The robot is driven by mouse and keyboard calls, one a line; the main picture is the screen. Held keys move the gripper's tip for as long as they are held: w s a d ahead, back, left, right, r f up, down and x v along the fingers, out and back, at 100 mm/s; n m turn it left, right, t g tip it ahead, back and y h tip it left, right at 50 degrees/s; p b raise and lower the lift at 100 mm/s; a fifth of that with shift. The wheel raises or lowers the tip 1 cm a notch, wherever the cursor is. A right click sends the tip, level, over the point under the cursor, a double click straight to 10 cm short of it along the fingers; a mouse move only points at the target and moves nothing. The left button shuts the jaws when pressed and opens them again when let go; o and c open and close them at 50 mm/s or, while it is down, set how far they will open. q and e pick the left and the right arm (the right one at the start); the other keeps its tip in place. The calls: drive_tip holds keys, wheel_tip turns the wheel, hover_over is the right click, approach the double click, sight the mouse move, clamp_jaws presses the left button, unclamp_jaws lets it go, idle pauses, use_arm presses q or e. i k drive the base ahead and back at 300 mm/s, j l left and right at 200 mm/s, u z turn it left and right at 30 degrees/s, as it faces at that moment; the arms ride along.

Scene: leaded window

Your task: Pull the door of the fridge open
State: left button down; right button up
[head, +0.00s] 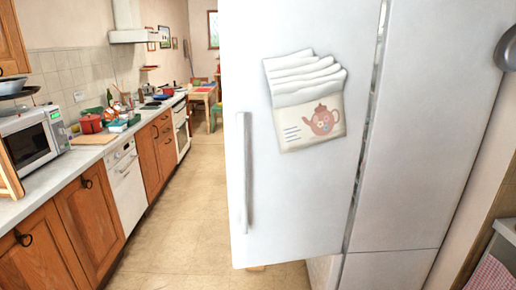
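The white fridge door (285,205) fills the middle of the head view. A long vertical handle (246,172) runs along its left side. The door's lower left corner hangs out over the floor, and a narrow dark gap runs down its right side, so it looks swung out from the body. White fridge panels (440,120) stand to the right of that gap. The fridge's inside cannot be made out. Neither of my grippers is in view, and nothing is seen touching the handle.
A towel or paper holder with a teapot picture (310,120) is on the door. Left is a counter with wooden cupboards (92,215), a microwave (35,140) and a red pot (90,124). The tiled floor (185,225) between is clear. A table (203,92) stands far back.

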sight(293, 206)
drive_tip(key=i+j+z, duration=0.25)
drive_tip(key=z, duration=0.2)
drive_tip(key=i+j+z, duration=0.3)
drive_tip(key=z, duration=0.2)
drive_tip(key=i+j+z, duration=0.1)
drive_tip(key=j, duration=0.25)
drive_tip(key=i+j+z, duration=0.1)
drive_tip(key=j, duration=0.25)
drive_tip(key=i+j+z, duration=0.1)
drive_tip(key=i+j, duration=0.15)
drive_tip(key=k+j, duration=0.05)
drive_tip(key=j, duration=0.05)
